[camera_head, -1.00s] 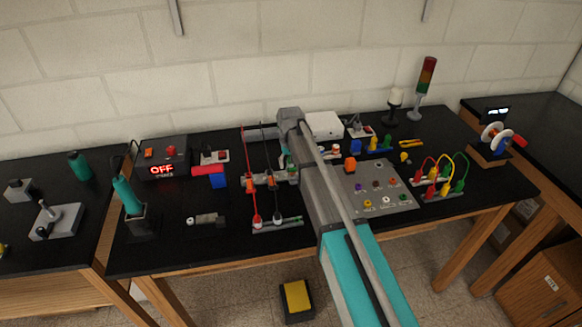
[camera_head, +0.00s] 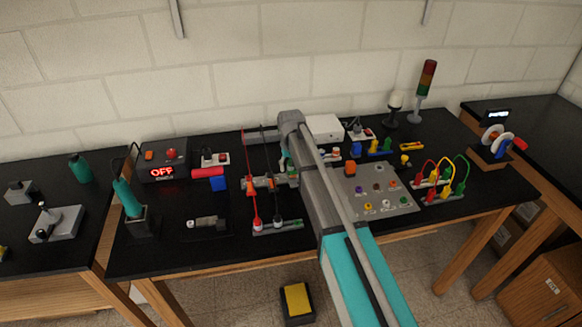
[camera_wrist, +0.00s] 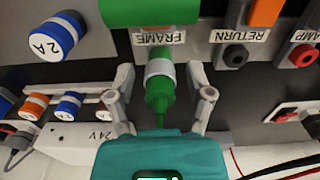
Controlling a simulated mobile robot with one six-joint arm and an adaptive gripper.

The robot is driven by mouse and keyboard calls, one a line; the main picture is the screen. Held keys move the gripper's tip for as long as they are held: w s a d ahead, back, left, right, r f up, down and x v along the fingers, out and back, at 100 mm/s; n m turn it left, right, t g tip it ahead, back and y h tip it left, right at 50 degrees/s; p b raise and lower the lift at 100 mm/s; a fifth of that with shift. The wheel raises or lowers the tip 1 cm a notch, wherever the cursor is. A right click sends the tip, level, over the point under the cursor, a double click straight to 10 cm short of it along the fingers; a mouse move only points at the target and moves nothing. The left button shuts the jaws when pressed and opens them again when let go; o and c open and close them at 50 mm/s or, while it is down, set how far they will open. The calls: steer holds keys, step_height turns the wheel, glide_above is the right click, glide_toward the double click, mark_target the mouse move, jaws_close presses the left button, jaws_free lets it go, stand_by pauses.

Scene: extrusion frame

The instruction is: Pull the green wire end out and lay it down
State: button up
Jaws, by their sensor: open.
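In the wrist view, a green plug (camera_wrist: 160,98), which is the green wire end, points up into a socket with a pale ring (camera_wrist: 159,67). The socket is under the label FRAME. My gripper (camera_wrist: 160,84) is open, with one finger on each side of the plug and a visible gap on both sides. A larger green part (camera_wrist: 150,11) is at the top of the wrist view, above the label. I cannot see where the wire runs.
In the wrist view, a black socket (camera_wrist: 236,56) labelled RETURN and a red one (camera_wrist: 303,55) sit to the right. A blue and white knob (camera_wrist: 56,37) is to the left. In the head view, red, yellow and green leads (camera_head: 443,172) arch over a rack at the right.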

jaws_close()
steer(key=shift+r, duration=0.1)
stand_by(0.4)
steer(key=shift+r+p, duration=2.8)
steer(key=shift+p, duration=0.15)
steer(key=shift+r, duration=0.1)
